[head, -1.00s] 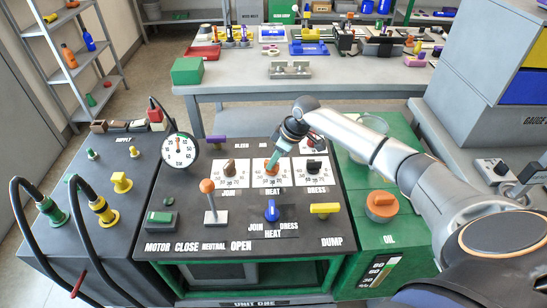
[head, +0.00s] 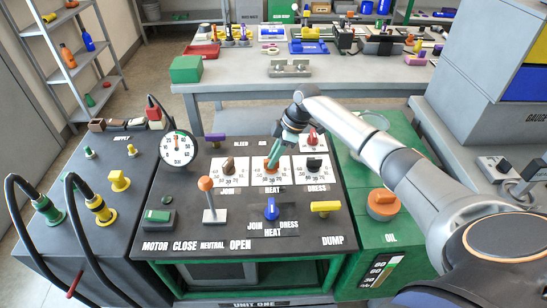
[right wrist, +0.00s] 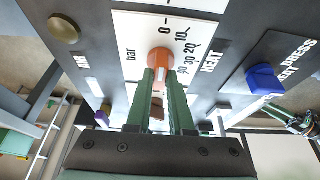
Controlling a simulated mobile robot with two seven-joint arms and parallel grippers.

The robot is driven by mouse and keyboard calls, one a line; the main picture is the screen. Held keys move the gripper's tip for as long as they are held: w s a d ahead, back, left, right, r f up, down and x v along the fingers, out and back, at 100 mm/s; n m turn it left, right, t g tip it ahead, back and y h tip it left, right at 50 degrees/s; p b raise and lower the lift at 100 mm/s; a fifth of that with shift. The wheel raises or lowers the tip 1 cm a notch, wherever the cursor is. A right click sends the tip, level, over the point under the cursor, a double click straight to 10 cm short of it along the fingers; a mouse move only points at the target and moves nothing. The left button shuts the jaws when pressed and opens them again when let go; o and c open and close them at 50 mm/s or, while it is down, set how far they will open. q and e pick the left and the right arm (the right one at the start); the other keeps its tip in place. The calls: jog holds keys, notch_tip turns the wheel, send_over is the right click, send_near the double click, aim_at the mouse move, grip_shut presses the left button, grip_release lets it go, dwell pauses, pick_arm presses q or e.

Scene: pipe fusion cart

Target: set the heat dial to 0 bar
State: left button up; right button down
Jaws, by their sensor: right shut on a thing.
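The heat dial (head: 267,168) is an orange knob on a white scale plate, the middle of three dials on the dark cart top. In the right wrist view the orange knob (right wrist: 160,58) sits between the green fingers of my right gripper (right wrist: 161,78), which is shut on it. The digits 0, 10 and 20 show beside the knob. A pale mark shows on the knob between the fingers; I cannot tell its exact reading. In the head view my right gripper (head: 275,158) reaches down from the upper right and partly hides the dial.
The join dial (head: 228,165) and dress dial (head: 314,164) stand close on either side. A red knob (head: 312,137) is behind. The blue selector (head: 271,208), orange-topped lever (head: 206,185) and yellow dump handle (head: 325,207) are in front. A round gauge (head: 178,148) stands left.

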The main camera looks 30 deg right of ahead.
jog(key=c, duration=0.8)
grip_release()
jog(key=v, duration=1.2)
jog(key=shift+r, duration=0.3)
jog(key=shift+s, duration=0.1)
